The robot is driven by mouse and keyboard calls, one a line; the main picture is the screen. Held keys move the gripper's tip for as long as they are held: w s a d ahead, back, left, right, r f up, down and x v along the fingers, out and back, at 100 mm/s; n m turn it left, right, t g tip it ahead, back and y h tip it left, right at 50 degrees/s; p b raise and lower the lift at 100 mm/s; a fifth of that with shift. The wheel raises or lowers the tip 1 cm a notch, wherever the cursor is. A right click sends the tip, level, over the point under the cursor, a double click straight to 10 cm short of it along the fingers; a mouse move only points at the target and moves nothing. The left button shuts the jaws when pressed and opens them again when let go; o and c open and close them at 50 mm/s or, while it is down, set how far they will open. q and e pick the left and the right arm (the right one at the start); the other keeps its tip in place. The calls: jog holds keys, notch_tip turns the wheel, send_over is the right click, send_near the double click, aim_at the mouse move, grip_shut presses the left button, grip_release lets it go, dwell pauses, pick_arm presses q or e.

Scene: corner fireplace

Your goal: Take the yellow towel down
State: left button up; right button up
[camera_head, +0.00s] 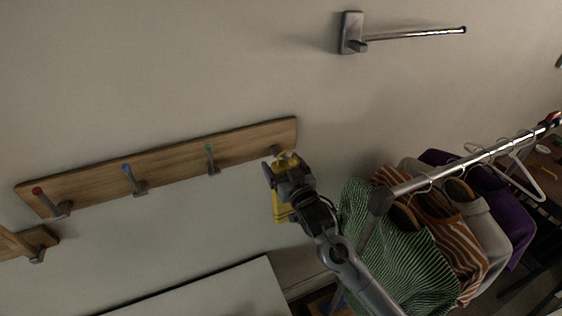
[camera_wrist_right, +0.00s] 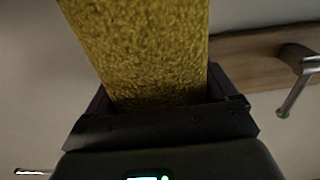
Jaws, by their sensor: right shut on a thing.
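The yellow towel (camera_head: 281,207) is at the right end of a wooden hook board (camera_head: 180,160), by the rightmost hook. My right gripper (camera_head: 284,168) is shut on the towel near its top, and part of the towel hangs below the gripper. In the right wrist view, the towel (camera_wrist_right: 145,50) fills the space between the fingers (camera_wrist_right: 160,110) and runs up out of the frame. The gripper hides much of the rightmost hook, so I cannot tell whether the towel still hangs on it. My left gripper is not in view.
Hooks with red, blue and green (camera_head: 211,160) tips on the board are empty. A metal wall bar (camera_head: 410,34) is at the upper right. A clothes rail (camera_head: 470,158) with a striped green shirt (camera_head: 400,255) and other garments stands close beside my right arm.

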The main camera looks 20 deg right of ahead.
jog(key=s+p, duration=0.3)
jog(key=s, duration=0.5)
jog(key=shift+s+d+p, duration=0.15)
jog(key=shift+d+p, duration=0.1)
jog(key=shift+p, duration=0.05)
dwell(0.4)
jog(key=shift+s, duration=0.1)
dwell(0.3)
jog(key=shift+s+d+p, duration=0.15)
jog(key=shift+s+p, duration=0.85)
jog(key=shift+s, duration=1.9)
